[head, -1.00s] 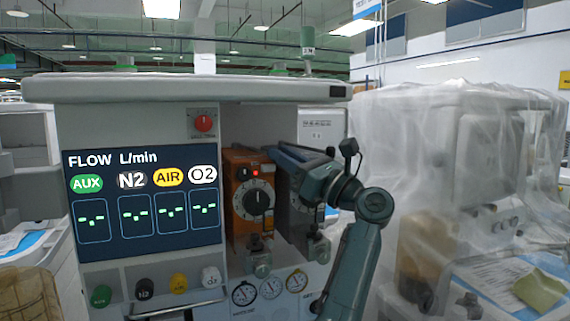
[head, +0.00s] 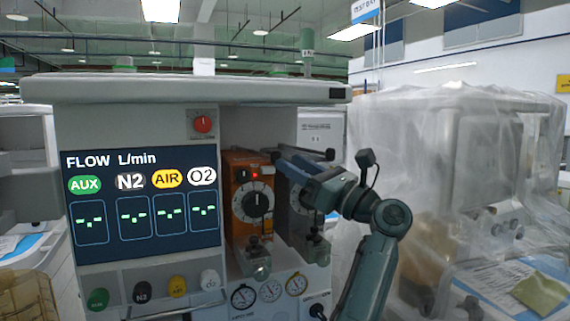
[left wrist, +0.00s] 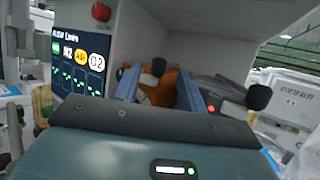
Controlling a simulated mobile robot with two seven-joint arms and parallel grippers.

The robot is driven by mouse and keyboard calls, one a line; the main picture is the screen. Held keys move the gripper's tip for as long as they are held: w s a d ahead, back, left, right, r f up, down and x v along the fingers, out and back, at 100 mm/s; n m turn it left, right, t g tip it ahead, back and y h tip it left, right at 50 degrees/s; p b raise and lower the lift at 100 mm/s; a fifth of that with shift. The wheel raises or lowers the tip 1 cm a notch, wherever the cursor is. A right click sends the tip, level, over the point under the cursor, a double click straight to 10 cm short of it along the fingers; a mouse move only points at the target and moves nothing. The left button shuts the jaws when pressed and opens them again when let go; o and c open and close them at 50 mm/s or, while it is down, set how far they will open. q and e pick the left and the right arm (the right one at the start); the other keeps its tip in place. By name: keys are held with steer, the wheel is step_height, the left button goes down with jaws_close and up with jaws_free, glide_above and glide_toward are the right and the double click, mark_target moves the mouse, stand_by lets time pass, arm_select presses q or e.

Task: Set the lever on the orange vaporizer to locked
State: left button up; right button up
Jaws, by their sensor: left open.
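The orange vaporizer (head: 238,205) stands in the machine's bay, with a white-ringed dial and a small red light on its front. It also shows in the left wrist view (left wrist: 160,90), between my two blue fingers. A black-knobbed lever (left wrist: 158,67) sits at its top there; its exact setting I cannot tell. My left gripper (head: 285,162) is open, its fingers pointing left at the top of the dark grey vaporizer (head: 296,215), just right of the orange one. I see nothing between the fingers in contact with them. My right gripper is out of view.
The grey vaporizer stands close beside the orange one. A flow screen (head: 140,205) is to the left, a red knob (head: 203,124) above, and gauges (head: 270,291) below. A plastic-covered machine (head: 450,190) stands at right. The machine's top ledge (head: 190,90) overhangs the bay.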

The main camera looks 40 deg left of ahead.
arm_select(q)
steer(key=b+v, duration=0.1)
steer(key=v, duration=0.8)
steer(key=shift+d+f+b, duration=0.15)
steer(key=shift+d+b, duration=0.15)
steer(key=shift+d, duration=0.05)
